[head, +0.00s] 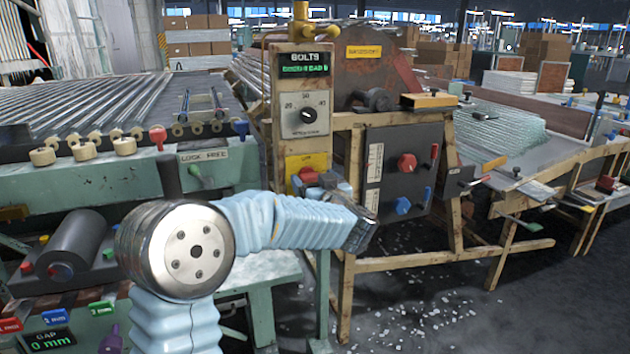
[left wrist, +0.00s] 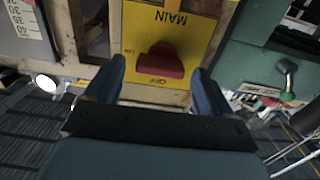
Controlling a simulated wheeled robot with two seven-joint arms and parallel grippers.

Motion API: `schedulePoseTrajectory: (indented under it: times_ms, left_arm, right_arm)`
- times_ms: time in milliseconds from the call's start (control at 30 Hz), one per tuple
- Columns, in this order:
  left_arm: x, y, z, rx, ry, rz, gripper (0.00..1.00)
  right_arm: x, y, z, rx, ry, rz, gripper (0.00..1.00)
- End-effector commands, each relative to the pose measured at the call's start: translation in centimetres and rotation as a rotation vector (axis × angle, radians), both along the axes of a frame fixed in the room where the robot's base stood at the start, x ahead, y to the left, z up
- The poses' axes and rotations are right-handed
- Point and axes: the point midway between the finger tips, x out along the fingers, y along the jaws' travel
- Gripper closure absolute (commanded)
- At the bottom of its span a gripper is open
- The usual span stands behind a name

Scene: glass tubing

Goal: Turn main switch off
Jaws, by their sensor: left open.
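The main switch is a red knob (left wrist: 163,61) on a yellow plate (left wrist: 180,28) marked MAIN. In the left wrist view the lettering is upside down, and a second label, which looks like OFF, sits just below the knob. The red knob (head: 308,174) also shows small in the head view, on the wooden post under the dial panel. My left gripper (head: 328,181) is at the switch. In the left wrist view its two fingers (left wrist: 158,72) are apart, one on either side of the knob, not visibly closed on it. My right gripper is not in view.
A dial panel (head: 303,105) stands above the switch. To the right is a dark panel (head: 395,165) with red and blue knobs on a wooden frame. A roller bench (head: 215,170) stands left. Glass pieces litter the floor.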

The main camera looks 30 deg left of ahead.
Motion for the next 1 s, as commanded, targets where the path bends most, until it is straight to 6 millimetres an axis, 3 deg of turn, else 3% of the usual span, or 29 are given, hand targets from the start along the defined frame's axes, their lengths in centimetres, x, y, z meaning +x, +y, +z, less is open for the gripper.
schedulePoseTrajectory:
  times_ms: [233,600,1000]
  left_arm:
    - [0.05,0.04,-0.04,0.001,0.001,0.000,0.19]
    - [0.03,0.02,-0.05,0.001,0.001,-0.001,0.73]
    - [0.01,0.01,-0.22,-0.056,-0.066,-0.001,0.73]
  right_arm:
    - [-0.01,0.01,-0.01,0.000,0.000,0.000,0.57]
    - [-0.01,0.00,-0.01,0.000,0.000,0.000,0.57]
    - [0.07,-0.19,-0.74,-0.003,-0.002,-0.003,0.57]
